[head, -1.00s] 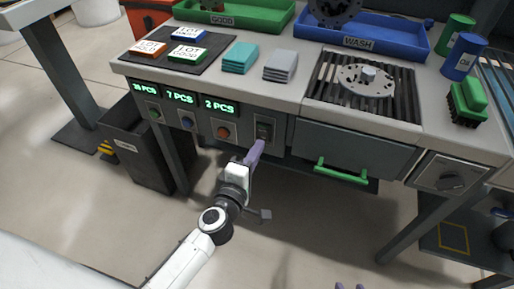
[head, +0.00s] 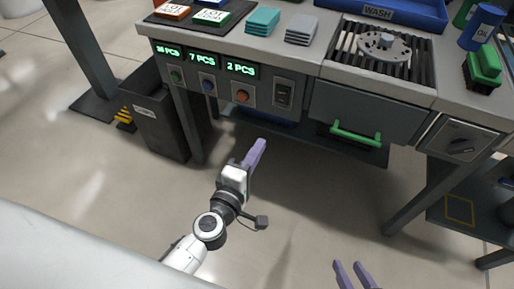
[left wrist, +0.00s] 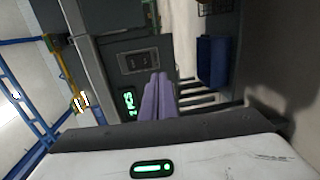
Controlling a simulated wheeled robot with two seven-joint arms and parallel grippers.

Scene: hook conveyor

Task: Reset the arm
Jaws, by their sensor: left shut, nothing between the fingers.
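My left gripper (head: 257,150) is shut and empty, its lilac fingers held in the air in front of the workbench, below and left of the black rocker switch (head: 284,94). In the left wrist view the shut fingers (left wrist: 157,98) sit side by side, with a switch panel (left wrist: 139,61) and a green display (left wrist: 130,101) beyond. My right gripper (head: 354,276) shows only its two lilac fingertips at the bottom edge of the head view. They are apart, with nothing visible between them.
The workbench front carries several buttons, a drawer with a green handle (head: 356,135) and a rotary knob (head: 461,144). A dark bin (head: 158,122) stands at the left. A round metal part (head: 384,46) lies on the slatted grate. The floor before the bench is clear.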

